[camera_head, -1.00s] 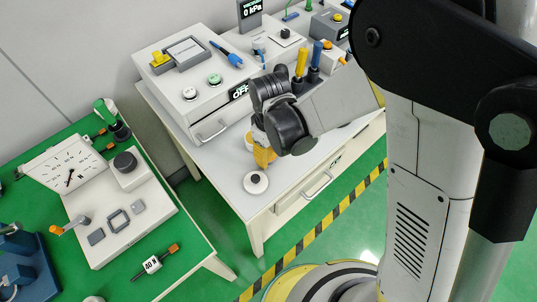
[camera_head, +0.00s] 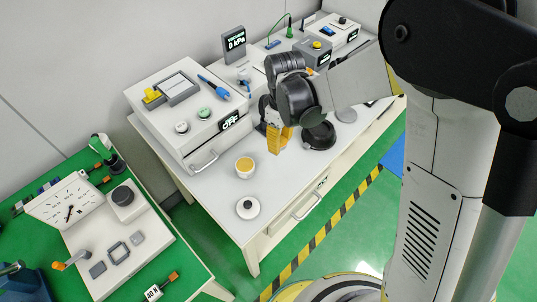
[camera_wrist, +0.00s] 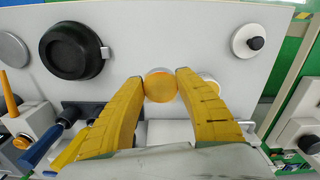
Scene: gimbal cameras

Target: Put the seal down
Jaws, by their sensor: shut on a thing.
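My gripper (camera_head: 277,150) has yellow fingers pointing down over the white tabletop (camera_head: 222,198). In the wrist view my gripper (camera_wrist: 160,84) is shut on the seal, an orange disc (camera_wrist: 160,88) pinched between the fingertips. The seal is hidden by the fingers in the head view. A white cup with a yellow-orange top (camera_head: 245,167) stands to the left of my gripper. In the wrist view the cup (camera_wrist: 208,80) is partly behind the right finger. I cannot tell whether the seal touches the table.
A white lid with a black knob (camera_head: 248,207) lies near the table's front edge. A black round dish (camera_head: 318,136) and a grey disc (camera_head: 346,114) lie to the right. A white control box reading OFF (camera_head: 190,110) stands at the back left. The front middle of the table is clear.

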